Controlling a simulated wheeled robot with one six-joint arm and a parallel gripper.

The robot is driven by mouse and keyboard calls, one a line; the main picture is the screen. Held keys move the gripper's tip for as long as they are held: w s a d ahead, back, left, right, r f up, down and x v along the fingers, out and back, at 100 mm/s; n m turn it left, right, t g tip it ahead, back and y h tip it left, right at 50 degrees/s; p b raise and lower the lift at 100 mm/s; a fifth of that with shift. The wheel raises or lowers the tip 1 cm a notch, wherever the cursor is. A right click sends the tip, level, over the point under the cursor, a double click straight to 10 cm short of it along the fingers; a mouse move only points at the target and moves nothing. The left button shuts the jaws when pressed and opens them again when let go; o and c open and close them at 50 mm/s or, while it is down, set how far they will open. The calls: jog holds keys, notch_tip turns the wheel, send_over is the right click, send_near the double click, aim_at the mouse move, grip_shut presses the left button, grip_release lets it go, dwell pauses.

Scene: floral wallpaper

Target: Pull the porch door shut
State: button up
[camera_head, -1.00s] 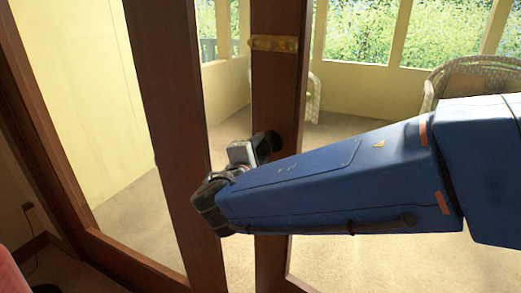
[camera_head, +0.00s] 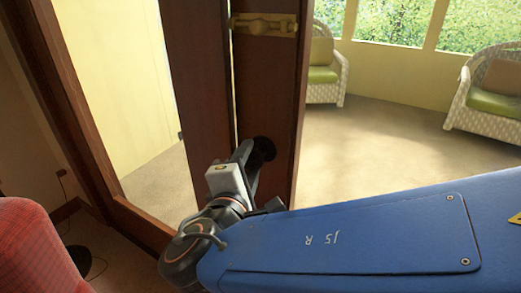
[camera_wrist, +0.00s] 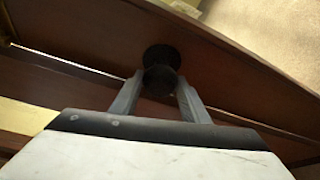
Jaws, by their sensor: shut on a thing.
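The porch door (camera_head: 272,95) is a dark brown wooden frame with glass. Its edge stile stands close beside a second dark upright (camera_head: 197,80), with a thin line between them. A round black knob (camera_head: 263,149) sits on the door; it also shows in the wrist view (camera_wrist: 161,57). My gripper (camera_head: 253,163) is shut on the knob. In the wrist view its two grey fingers (camera_wrist: 158,84) lie on either side of the knob. A narrow bright gap (camera_wrist: 70,62) runs along the door's edge there.
A brass latch (camera_head: 264,25) is on the door above the knob. Wicker chairs with green cushions (camera_head: 325,75) stand on the porch beyond. A red upholstered seat (camera_head: 35,245) is at the lower left, beside a dark round object and a cord on the floor.

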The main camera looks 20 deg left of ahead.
jog(key=s+y, duration=0.1)
jog(key=s, duration=0.5)
jog(key=shift+n, duration=0.4)
jog(key=shift+s+f, duration=0.1)
jog(key=shift+f, duration=0.05)
jog(key=o, duration=1.5)
jog(key=shift+d, duration=0.1)
